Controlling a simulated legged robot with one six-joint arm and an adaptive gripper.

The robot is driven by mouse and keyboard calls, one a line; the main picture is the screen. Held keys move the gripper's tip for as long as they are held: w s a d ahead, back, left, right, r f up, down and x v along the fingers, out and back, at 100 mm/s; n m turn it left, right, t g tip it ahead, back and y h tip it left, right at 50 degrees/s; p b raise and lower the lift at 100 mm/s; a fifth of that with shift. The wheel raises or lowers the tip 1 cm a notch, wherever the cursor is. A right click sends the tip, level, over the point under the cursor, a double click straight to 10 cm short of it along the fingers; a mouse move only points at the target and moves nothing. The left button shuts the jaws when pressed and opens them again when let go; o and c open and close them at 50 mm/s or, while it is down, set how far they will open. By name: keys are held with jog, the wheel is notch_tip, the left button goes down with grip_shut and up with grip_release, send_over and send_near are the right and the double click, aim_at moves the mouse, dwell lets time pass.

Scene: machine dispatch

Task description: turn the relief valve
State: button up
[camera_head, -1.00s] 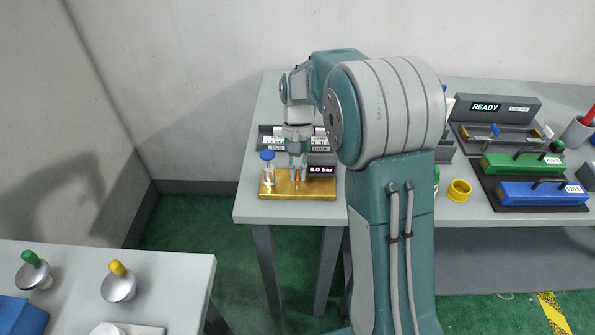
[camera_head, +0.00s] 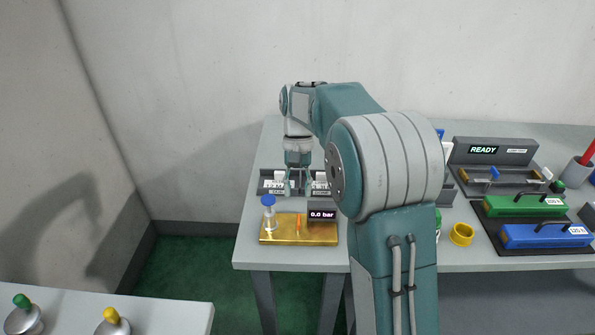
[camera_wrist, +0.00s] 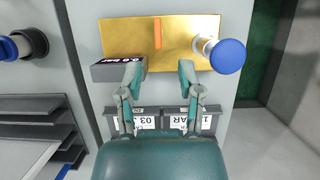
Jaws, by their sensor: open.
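A brass plate (camera_head: 271,237) lies at the front left of the far table. On it stand an orange lever (camera_head: 299,226), a blue-capped post (camera_head: 268,212) and a small display (camera_head: 322,213) reading 0.0 bar. Which part is the relief valve is not labelled. In the wrist view the orange lever (camera_wrist: 157,34) points straight across the plate's width, with the blue cap (camera_wrist: 228,56) to its right. My gripper (camera_head: 299,191) is open and empty, above and behind the plate. In the wrist view its fingertips (camera_wrist: 160,70) are apart, clear of the lever.
Two calendar-like label blocks (camera_wrist: 188,121) stand behind the plate, under my gripper. To the right are a yellow ring (camera_head: 461,234), green and blue handled blocks (camera_head: 545,236) and a fixture with a READY display (camera_head: 483,150). A nearer table (camera_head: 165,318) is at lower left.

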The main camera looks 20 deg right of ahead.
jog(key=v, duration=0.5)
dwell(0.3)
jog(key=s+a+r+n+t, duration=0.1)
jog(key=s+r+t, duration=0.15)
jog(key=s, duration=0.45)
jog(key=s+r+n+t, duration=0.1)
jog(key=s+r+t, duration=0.15)
jog(key=s, duration=0.35)
jog(key=s+f+t, duration=0.1)
jog(key=s+t, duration=0.1)
jog(key=s, duration=0.4)
jog(key=s+f+n+t+h, duration=0.1)
jog(key=s+f+t, duration=0.1)
jog(key=s, duration=0.5)
jog(key=shift+t, duration=0.4)
jog(key=shift+a, duration=0.1)
dwell(2.1)
